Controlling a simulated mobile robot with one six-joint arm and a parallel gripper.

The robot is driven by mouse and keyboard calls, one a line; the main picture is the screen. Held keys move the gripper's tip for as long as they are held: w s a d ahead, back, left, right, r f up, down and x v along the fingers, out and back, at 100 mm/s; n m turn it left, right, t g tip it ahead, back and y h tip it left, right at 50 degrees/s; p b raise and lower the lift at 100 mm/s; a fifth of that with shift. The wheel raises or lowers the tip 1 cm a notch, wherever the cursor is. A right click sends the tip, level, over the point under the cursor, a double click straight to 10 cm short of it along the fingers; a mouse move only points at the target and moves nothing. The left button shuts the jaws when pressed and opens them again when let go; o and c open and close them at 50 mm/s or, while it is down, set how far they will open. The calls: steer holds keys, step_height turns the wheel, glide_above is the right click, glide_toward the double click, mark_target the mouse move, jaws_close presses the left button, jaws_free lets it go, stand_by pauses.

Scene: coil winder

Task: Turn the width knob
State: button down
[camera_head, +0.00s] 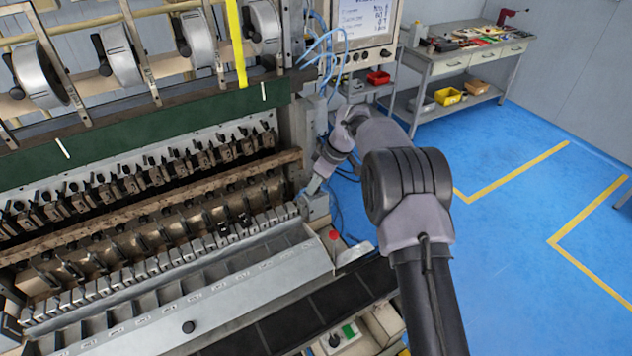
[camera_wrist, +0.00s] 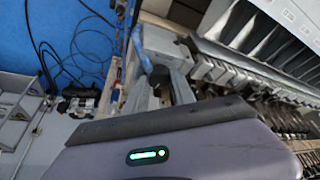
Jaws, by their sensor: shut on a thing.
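My gripper (camera_head: 311,189) reaches down to the right end of the coil winder's lower rail, beside the grey end block (camera_head: 318,208). Its jaws are shut on a small part there, which I take to be the width knob. The knob itself is hidden by the jaws and is too small to make out. In the wrist view the fingers (camera_wrist: 165,88) point away past the gripper body toward a grey housing (camera_wrist: 160,42) at the machine's end. I cannot tell the knob's angle.
The coil winder (camera_head: 150,200) fills the left side, with rows of metal guides and a sloped grey cover (camera_head: 190,300). A red button (camera_head: 333,235) sits near the gripper. Blue cables (camera_head: 325,45) hang behind it. A screen (camera_head: 366,22) stands above. The blue floor (camera_head: 520,230) at right is clear.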

steer(key=c, duration=1.1)
jaws_free()
steer(key=shift+o, duration=0.2)
